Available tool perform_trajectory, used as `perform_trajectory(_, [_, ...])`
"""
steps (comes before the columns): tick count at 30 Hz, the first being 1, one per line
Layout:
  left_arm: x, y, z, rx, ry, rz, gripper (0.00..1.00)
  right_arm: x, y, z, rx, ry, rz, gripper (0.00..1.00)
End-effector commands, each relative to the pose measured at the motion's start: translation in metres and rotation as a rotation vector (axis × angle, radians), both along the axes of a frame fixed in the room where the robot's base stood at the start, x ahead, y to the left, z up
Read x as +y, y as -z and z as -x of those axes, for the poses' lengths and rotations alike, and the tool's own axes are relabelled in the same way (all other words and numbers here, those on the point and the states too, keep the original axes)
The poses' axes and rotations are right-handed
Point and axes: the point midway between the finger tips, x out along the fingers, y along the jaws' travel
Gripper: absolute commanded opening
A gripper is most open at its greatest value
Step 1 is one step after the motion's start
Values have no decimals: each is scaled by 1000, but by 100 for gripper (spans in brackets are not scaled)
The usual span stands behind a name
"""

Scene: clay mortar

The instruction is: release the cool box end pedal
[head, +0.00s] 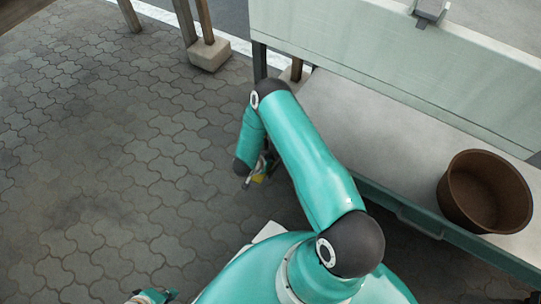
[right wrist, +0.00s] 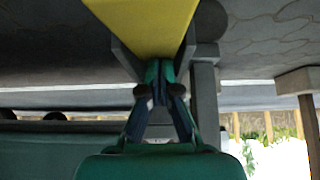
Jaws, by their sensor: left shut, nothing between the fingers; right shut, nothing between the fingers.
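The yellow pedal (head: 259,178) shows as a small patch in the head view, low by the near end of the bench-like unit. In the right wrist view the yellow pedal (right wrist: 142,22) is a broad plate between grey brackets. My right gripper (right wrist: 154,78) is shut and empty, its tips at the pedal's edge; I cannot tell whether they touch it. In the head view my right gripper (head: 257,168) is partly hidden by its arm. My left gripper (head: 152,297) is at the bottom edge, partly cut off, shut and empty.
A pale green upright panel (head: 390,65) stands behind a long light grey top (head: 370,125). A brown pot (head: 485,192) stands on that top at the right. Wooden posts on a concrete block (head: 210,54) stand at the back. The paving (head: 100,150) at left is clear.

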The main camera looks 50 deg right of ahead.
Motion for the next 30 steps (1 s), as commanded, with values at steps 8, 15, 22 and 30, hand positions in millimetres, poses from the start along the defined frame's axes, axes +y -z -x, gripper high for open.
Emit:
perform_trajectory(8, [0, 0, 0, 0, 0, 0, 0, 0, 0, 0, 0, 0, 0, 0])
perform_trajectory(15, [0, -8, 0, 0, 0, 0, 0, -3, -11, 0, -1, 2, 1, 0])
perform_trajectory(22, [0, -36, 0, -1, 0, 0, 0, -9, -50, -4, 0, 0, 1, 0])
perform_trajectory(30, [0, -55, 0, 0, 0, 0, 0, 23, -97, 0, 0, -2, 1, 0])
